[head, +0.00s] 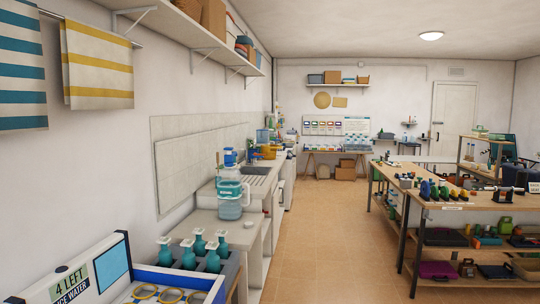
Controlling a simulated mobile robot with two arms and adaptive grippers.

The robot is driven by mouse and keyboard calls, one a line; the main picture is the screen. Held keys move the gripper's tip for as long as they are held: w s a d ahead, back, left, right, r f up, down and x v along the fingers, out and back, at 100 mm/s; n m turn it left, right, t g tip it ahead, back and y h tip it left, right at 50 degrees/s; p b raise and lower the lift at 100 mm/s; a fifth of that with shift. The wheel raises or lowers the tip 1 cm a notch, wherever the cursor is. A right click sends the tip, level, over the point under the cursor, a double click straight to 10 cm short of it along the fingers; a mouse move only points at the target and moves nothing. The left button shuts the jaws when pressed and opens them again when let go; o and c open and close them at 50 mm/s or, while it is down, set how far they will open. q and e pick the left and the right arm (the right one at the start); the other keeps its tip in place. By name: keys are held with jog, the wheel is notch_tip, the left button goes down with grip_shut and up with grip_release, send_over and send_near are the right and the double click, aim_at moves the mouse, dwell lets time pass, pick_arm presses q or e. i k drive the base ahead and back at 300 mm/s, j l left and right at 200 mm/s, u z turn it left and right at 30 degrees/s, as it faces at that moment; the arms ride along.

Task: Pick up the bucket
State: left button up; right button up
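No object stands out as a plain open bucket. A translucent teal container (230,203) with a white label stands upright on the near counter at left centre. It may be the bucket, but I cannot tell for sure. A blue-capped bottle shape shows just behind its top. A yellow-orange container (264,137) stands farther along the counter, too small to make out. Neither of my grippers is in view.
The near counter (190,222) runs along the left wall past a sink (258,171). Loaded workbenches (475,205) stand at right. The tiled floor (325,235) between is clear.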

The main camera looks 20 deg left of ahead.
aim_at(270, 150)
jog(key=i+u, duration=0.3)
jog(key=i, duration=6.7)
jog(key=l, duration=0.1)
